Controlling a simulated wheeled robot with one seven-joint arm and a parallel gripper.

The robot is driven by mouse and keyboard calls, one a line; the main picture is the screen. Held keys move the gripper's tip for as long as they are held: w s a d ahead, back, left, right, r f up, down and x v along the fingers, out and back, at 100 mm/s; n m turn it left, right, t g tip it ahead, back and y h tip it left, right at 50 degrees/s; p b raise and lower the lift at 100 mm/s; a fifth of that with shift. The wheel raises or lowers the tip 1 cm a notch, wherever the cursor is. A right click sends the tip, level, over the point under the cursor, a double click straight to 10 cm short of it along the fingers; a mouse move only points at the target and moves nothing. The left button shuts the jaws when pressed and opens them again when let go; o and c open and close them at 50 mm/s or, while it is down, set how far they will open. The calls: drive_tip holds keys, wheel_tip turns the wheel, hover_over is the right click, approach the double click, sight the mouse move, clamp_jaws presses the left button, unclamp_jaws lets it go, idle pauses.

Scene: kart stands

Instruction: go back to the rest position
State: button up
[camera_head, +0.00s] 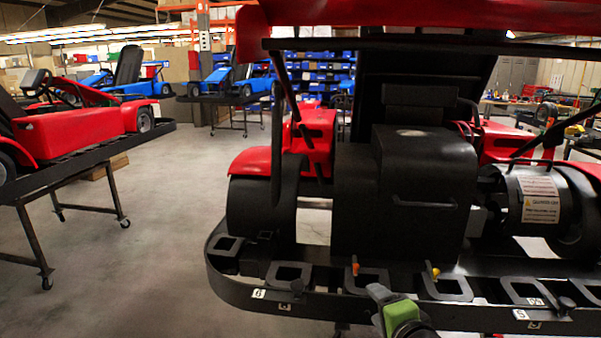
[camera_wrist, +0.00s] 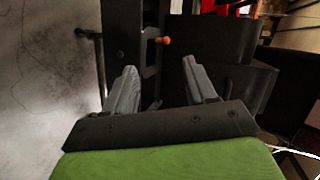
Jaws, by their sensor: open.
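My gripper (camera_wrist: 160,92) is open in the wrist view, with its two grey fingers apart and nothing between them. In the head view my gripper (camera_head: 378,293) shows at the bottom, with its green body just in front of the kart stand's rail. A black kart stand (camera_head: 235,283) carries a red and black kart (camera_head: 400,190). An orange knob (camera_head: 355,268) and a yellow knob (camera_head: 435,271) stand on the stand's rail. An orange knob also shows in the wrist view (camera_wrist: 163,40), beyond the fingertips. My arm is mostly hidden.
A red kart (camera_head: 75,130) sits on another wheeled stand (camera_head: 85,165) at the left. Blue karts (camera_head: 225,80) and blue storage bins (camera_head: 310,72) are farther back. The grey floor (camera_head: 165,240) between the stands is clear.

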drive_tip(key=s+a+n+g+h, duration=0.1)
drive_tip(key=s+a+n+g, duration=0.2)
drive_tip(key=s+n+g, duration=1.05)
drive_tip(key=s+r+n+t+p, duration=0.1)
drive_tip(key=s+r+t+p, duration=0.1)
drive_tip(key=s+r+p, duration=0.3)
drive_tip(key=s+r+n+t+p, duration=0.1)
drive_tip(key=s+r+t+p, duration=0.2)
drive_tip(key=r+p, duration=0.9)
drive_tip(key=shift+s+p, duration=0.35)
drive_tip(key=shift+s, duration=0.55)
drive_tip(key=shift+a+r, duration=0.1)
